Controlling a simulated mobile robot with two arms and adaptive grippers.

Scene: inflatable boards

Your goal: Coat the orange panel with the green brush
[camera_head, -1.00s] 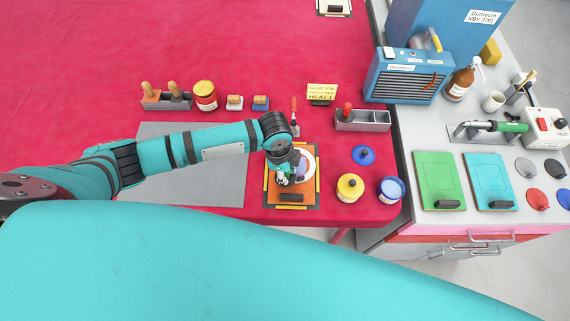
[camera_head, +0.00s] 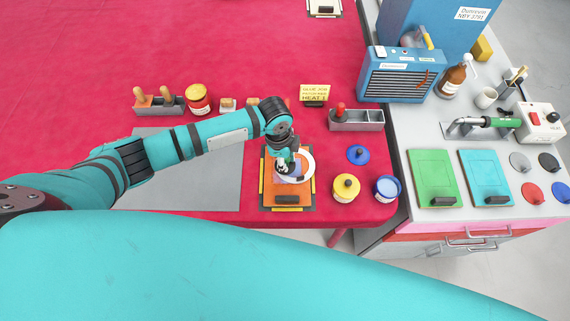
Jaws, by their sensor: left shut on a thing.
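The orange panel (camera_head: 272,190) lies on the red table in a dark frame with yellow clips, near the front edge. A white ring (camera_head: 310,166) and a greyish-purple patch (camera_head: 292,179) show on its upper part. My left gripper (camera_head: 286,168) is over that upper part, pointing down and shut on a small, partly hidden thing. A little green shows there, consistent with the green brush; its bristles and whether they touch the panel are hidden. My right gripper is not in view.
A yellow pot (camera_head: 345,187) and a blue-rimmed pot (camera_head: 386,188) stand right of the panel. A blue lid (camera_head: 358,154) and a grey tray (camera_head: 356,122) lie behind them. A grey mat (camera_head: 215,180) lies left. A bench with a heater (camera_head: 400,78) stands right.

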